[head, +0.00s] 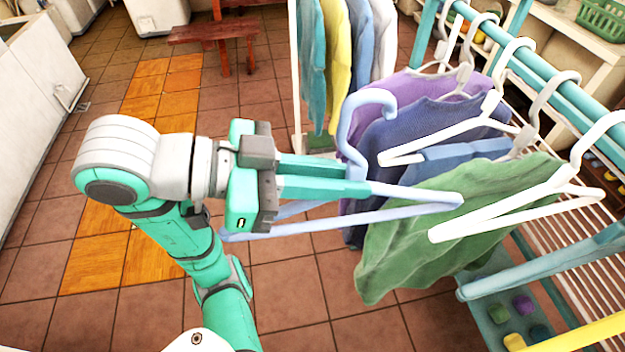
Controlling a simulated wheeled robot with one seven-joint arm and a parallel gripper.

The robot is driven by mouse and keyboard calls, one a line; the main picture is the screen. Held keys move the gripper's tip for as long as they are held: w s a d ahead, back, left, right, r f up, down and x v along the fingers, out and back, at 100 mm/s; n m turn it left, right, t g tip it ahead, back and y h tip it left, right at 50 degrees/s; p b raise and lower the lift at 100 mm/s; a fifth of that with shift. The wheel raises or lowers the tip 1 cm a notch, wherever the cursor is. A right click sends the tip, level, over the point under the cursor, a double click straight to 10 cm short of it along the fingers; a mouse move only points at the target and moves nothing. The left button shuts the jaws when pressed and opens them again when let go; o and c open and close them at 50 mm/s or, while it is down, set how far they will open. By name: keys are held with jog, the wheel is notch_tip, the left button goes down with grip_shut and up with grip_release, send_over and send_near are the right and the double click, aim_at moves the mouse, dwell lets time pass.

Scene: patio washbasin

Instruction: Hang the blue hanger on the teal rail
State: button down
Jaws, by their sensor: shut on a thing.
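The light blue hanger (340,222) is held in my gripper (362,180), whose teal fingers are shut on it. Its hook (372,98) points up and stands clear of any rail. Its lower bar reaches from below my gripper to the front of the green garment. The teal rail (548,78) runs diagonally across the upper right, to the right of the hanger and apart from it. Several white and grey hangers hang on the rail. Part of the blue hanger is hidden behind my fingers.
Purple (405,92), dark blue (385,135) and green (420,215) garments hang close beside the held hanger. A lower teal bar (550,262) and a slatted rack stand at the right. More clothes (340,60) hang behind. A reddish bench (215,30) stands at the back.

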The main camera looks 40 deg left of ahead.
jog(key=w+d, duration=0.8)
jog(key=w, duration=0.3)
jog(key=w+d, duration=0.7)
jog(key=w, duration=0.5)
jog(key=shift+w+d+f+n, duration=0.25)
jog(key=shift+d+f+n, duration=0.05)
jog(key=shift+d+f, duration=0.1)
jog(key=shift+w+d, duration=0.1)
jog(key=shift+w, duration=0.1)
jog(key=w+d, duration=0.2)
jog(key=w, duration=0.1)
jog(key=shift+w+d, duration=0.15)
jog(key=shift+d, duration=0.05)
jog(key=shift+a+f, duration=0.1)
jog(key=shift+f, duration=0.1)
dwell(0.5)
jog(key=shift+f, duration=1.1)
